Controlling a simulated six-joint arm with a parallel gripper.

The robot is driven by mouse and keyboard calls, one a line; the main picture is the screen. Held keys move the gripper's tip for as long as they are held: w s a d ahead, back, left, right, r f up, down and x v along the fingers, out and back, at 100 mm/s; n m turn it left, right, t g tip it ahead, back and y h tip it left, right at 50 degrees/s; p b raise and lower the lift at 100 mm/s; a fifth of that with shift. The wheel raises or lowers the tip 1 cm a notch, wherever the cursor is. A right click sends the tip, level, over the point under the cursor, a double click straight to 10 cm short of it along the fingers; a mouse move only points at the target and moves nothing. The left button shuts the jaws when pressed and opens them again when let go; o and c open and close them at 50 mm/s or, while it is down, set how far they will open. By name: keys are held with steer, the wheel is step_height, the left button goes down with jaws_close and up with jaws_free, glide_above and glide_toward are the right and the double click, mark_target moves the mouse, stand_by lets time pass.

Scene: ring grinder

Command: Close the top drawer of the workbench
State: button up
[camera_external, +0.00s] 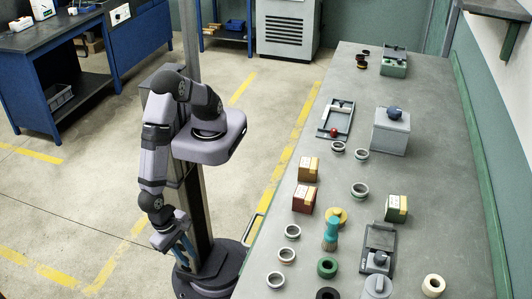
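The workbench (345,228) is the long grey-topped table on the right. A pale handle-like bar (253,229) sticks out from its left side, near the front; it may belong to the top drawer. The drawer's front and inside are hidden by the bench top, so I cannot tell how far it is open. My gripper (184,254) hangs low on the left of the bench, beside my column and apart from the bar. Its fingers are small and partly hidden, so I cannot tell whether they are open or shut.
On the bench stand several metal rings, a red box (304,198), a brown box (308,168), a green box (396,208), a teal-handled brush (330,233) and a grey box with a blue knob (391,131). Clear floor lies left of my arm. Blue benches (45,85) stand behind.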

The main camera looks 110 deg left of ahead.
steer(key=s+a+f+m+t+y+b, duration=0.1)
steer(key=s+a+f+m+b, duration=0.3)
steer(key=f, duration=0.6)
steer(key=m+t+y, duration=0.4)
steer(key=m+t, duration=0.3)
steer(key=t, duration=0.4)
glide_toward(249, 228)
steer(key=w+f, duration=0.1)
steer(key=w, duration=0.1)
steer(key=shift+a+p+x, duration=0.2)
steer(key=shift+p+x, duration=0.15)
steer(key=shift+x, duration=1.65)
steer(key=shift+a+p+x, duration=0.2)
steer(key=shift+p+x, duration=0.1)
steer(key=shift+x, duration=1.65)
steer(key=shift+s, duration=0.15)
jaws_close()
